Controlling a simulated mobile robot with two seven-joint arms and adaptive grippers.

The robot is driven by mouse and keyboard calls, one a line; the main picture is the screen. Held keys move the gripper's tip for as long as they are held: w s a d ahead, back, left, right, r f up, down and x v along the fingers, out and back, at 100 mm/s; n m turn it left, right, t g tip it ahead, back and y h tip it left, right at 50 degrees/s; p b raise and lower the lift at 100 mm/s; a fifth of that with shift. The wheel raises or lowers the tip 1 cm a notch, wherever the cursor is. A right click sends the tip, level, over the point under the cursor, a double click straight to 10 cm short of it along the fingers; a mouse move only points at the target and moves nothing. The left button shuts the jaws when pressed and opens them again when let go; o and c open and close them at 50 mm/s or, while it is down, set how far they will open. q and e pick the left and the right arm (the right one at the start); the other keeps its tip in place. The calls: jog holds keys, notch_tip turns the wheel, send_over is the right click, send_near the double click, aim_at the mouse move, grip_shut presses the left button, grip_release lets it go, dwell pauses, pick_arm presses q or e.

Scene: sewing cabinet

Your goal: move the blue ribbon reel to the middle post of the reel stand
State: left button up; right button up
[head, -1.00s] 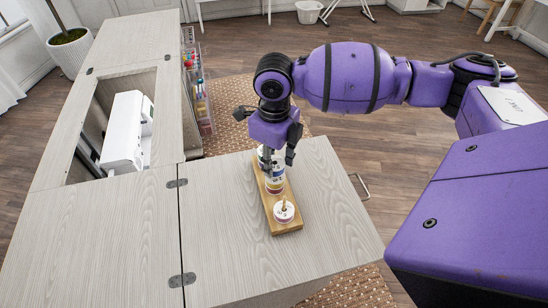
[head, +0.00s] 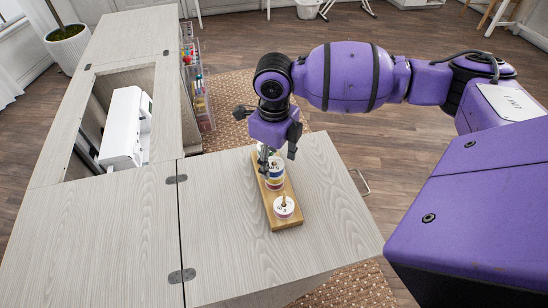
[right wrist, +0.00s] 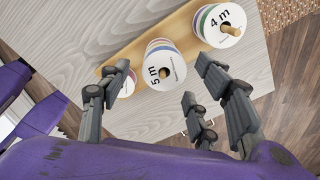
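The wooden reel stand (head: 291,222) lies lengthwise on the pale cabinet top. A white-topped reel (head: 284,207) sits low on its near post. A stack with yellow and bluish bands (head: 275,179) is around the middle post; its "5 m" top shows in the right wrist view (right wrist: 161,75). A "4 m" stack (right wrist: 222,24) with green, blue and purplish bands is around the far post. I cannot tell for sure which band is the blue ribbon reel. My right gripper (head: 279,160) is open above the stand, fingers apart (right wrist: 170,95), holding nothing. My left gripper is out of view.
A white sewing machine (head: 124,130) sits in the cabinet's recess at left. The cabinet top left and right of the stand is clear.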

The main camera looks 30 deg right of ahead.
jog(key=shift+r, duration=0.15)
notch_tip(320, 180, up, 12)
dwell(0.5)
dwell(0.4)
